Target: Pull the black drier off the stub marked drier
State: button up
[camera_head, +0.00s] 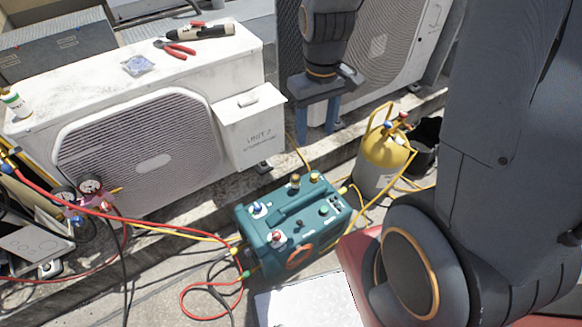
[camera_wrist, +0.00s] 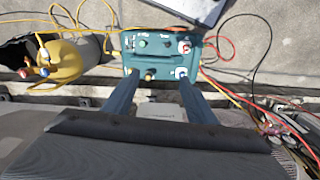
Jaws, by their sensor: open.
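I cannot pick out the black drier or a stub marked drier for certain in either view. The teal machine (camera_head: 262,228) stands on the roof floor with a handle, several small coloured caps and an orange ring on its front; its labels are too small to read. It also shows in the wrist view (camera_wrist: 160,62). My gripper (camera_head: 316,125) hangs above and behind the teal machine, beside the condenser's side box. Its two blue fingers are apart, pointing down, with nothing between them. In the wrist view my gripper (camera_wrist: 158,76) overlaps the machine's near edge.
A white condenser (camera_head: 140,150) stands left, with red pliers (camera_head: 178,49) and a black-and-tan tool (camera_head: 205,31) on top. A yellow cylinder (camera_head: 383,158) stands right of the teal machine. Red and yellow hoses (camera_head: 195,237) cross the floor. A second condenser stands behind my gripper.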

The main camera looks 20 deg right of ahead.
jog(key=w+f+n+b, duration=0.35)
jog(key=w+f, duration=0.55)
jog(key=f, duration=0.5)
jog(key=n+b, duration=0.4)
jog(key=b, duration=0.2)
send_over(295, 177)
jog(key=shift+m, duration=0.25)
notch_tip(295, 177, down, 18)
jog(key=shift+a+f, duration=0.1)
jog(key=shift+f, duration=4.3)
jog(key=shift+c, duration=0.6)
grip_shut()
jog(key=shift+r, duration=0.45)
jog(key=shift+r+p, duration=1.4)
jog(key=shift+r, duration=0.65)
